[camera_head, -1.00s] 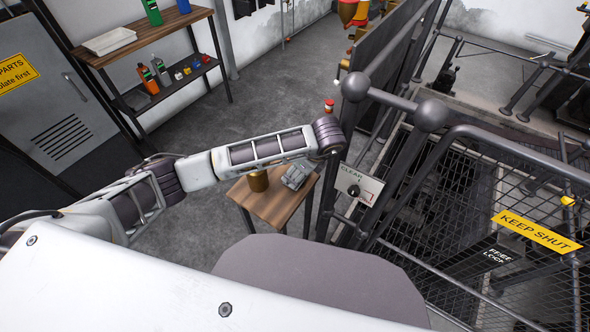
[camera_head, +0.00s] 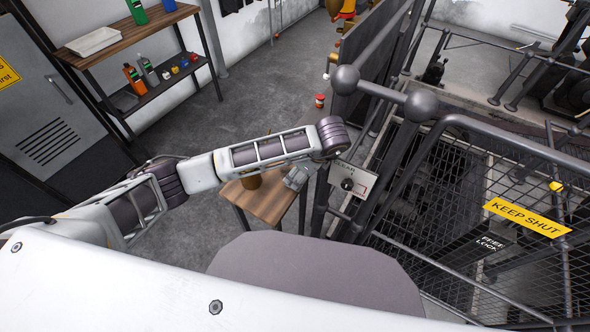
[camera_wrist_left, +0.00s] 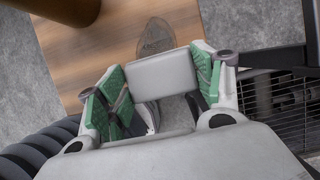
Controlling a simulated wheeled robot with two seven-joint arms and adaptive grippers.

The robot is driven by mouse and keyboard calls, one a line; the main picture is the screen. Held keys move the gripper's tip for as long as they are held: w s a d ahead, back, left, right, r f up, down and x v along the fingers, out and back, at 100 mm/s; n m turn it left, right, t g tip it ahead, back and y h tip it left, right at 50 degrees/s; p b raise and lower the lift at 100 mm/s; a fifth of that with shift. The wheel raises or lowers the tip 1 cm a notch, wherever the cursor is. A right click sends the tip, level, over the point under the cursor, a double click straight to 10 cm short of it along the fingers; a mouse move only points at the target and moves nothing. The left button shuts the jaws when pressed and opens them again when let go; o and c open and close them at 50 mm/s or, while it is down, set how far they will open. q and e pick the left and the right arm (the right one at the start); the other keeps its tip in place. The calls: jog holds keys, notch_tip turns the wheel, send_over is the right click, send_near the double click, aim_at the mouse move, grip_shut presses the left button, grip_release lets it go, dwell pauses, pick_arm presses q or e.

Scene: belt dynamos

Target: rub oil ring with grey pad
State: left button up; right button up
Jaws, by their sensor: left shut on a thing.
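My left gripper (camera_head: 297,178) hangs over a small wooden table (camera_head: 268,206) in the head view. In the left wrist view, its green-lined fingers (camera_wrist_left: 160,88) are shut on the grey pad (camera_wrist_left: 161,73), a pale block between them. A dull grey-brown patch (camera_wrist_left: 155,36) shows on the wood just beyond the pad. It may be the oil ring, but its full shape is hidden by the pad. I cannot tell whether the pad touches the tabletop. My right gripper is not in view.
A brown tin (camera_head: 251,180) stands on the table left of the gripper. A shelf with bottles (camera_head: 133,78) is at the back left. Open floor lies behind the table.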

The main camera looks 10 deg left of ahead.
pick_arm(q)
jog(key=shift+s+d, duration=0.15)
jog(key=shift+d, duration=0.15)
jog(key=shift+f, duration=0.1)
jog(key=shift+a, duration=0.1)
dwell(0.4)
jog(key=shift+w+a, duration=0.25)
jog(key=shift+a, duration=0.35)
jog(key=shift+w+a, duration=0.2)
jog(key=shift+a, duration=0.45)
jog(key=shift+w+a, duration=0.25)
jog(key=shift+a, duration=0.35)
jog(key=shift+a, duration=0.1)
jog(key=shift+w+a, duration=0.35)
jog(key=shift+a, duration=0.55)
jog(key=shift+w+a, duration=0.35)
jog(key=shift+a, duration=0.5)
notch_tip(320, 180, up, 6)
jog(key=p, duration=0.3)
